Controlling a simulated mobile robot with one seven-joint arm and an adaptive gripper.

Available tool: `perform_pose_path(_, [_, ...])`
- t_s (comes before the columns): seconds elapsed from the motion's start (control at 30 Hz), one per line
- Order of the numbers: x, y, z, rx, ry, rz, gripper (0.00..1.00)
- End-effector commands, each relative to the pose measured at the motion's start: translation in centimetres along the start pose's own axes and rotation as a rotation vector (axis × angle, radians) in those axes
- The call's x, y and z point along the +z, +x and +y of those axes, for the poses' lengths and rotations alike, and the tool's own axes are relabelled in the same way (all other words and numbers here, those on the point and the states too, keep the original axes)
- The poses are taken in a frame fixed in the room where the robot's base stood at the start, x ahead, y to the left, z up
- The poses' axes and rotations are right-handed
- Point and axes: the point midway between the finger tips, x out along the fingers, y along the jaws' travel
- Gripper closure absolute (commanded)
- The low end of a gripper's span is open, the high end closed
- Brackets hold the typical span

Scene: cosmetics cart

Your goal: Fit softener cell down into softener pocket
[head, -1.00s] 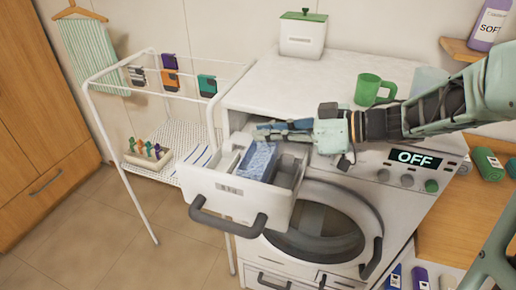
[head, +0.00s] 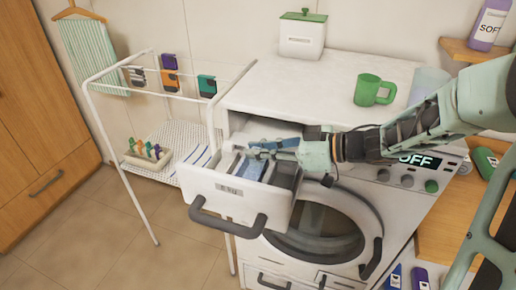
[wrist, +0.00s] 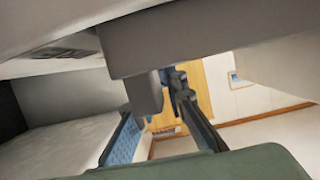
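The drawer (head: 228,190) of the washing machine is pulled out, with light walls and dark grey parts inside. A blue dotted face also appears in the wrist view (wrist: 124,138). My gripper (head: 258,150) reaches into the drawer's top from the right, over the blue block. A dark finger (wrist: 190,108) shows in the wrist view beside a grey part (wrist: 147,92). The fingertips' contact with the block is hidden. The softener pocket cannot be made out clearly.
A green mug (head: 374,90) and a white canister with green lid (head: 302,36) stand on the machine top (head: 300,82). A white drying rack (head: 150,90) stands close at left. The drawer handle (head: 228,224) juts forward. My arm crosses above the control panel.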

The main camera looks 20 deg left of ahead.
Motion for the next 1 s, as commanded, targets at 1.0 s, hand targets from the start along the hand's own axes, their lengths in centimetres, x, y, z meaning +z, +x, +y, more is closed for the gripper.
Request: perform_pose_path(1.0, [-0.2, -10.1, 0.1, 0.003, -0.001, -0.001, 0.72])
